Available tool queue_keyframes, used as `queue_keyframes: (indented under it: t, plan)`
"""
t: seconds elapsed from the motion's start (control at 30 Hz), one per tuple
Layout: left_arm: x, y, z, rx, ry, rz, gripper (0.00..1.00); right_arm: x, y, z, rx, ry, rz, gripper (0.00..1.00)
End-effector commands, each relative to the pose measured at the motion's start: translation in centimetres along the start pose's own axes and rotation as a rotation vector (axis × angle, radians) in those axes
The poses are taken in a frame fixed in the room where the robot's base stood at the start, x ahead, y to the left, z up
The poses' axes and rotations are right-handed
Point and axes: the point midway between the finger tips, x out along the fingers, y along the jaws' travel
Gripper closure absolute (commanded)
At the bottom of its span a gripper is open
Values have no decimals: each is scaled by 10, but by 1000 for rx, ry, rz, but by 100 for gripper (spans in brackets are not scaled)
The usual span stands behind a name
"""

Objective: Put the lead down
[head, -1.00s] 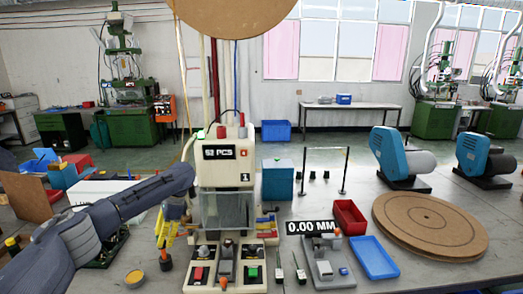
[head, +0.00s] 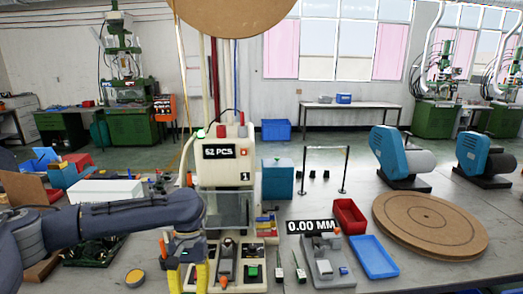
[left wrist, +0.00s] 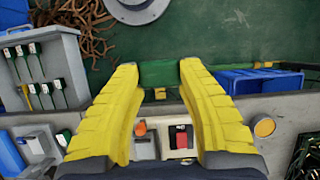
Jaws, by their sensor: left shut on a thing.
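My left gripper (head: 188,279) is low at the front of the bench press, its yellow fingers pointing down over the left part of the control panel. In the left wrist view its fingers (left wrist: 159,76) stand apart, and a green piece (left wrist: 160,73) spans the gap between their tips. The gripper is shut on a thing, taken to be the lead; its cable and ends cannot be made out. A red switch (left wrist: 181,138) and an orange knob (left wrist: 140,130) show between the fingers, beyond them. My right gripper is not in view.
The press (head: 224,170) with its counter stands behind the gripper. A gauge (head: 321,262), a red bin (head: 350,216) and a blue tray (head: 374,257) lie to the right. A yellow pot (head: 135,277) and a circuit board (head: 92,252) are at left.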

Motion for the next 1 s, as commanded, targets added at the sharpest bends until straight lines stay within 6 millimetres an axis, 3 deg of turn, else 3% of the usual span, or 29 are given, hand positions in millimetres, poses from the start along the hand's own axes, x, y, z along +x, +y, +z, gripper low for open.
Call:
queue_keyframes:
  t: [0.2,0.37,0.77,0.87,1.0]
  plan:
    - [18,-1,51,-26,2,10,95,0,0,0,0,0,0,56]
    - [25,-10,77,24,3,-11,95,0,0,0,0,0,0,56]
    - [10,-17,75,37,29,-15,95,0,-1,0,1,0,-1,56]
    - [20,-17,78,40,70,-14,95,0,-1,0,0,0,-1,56]
    - [50,-15,87,46,148,-13,95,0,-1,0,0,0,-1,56]
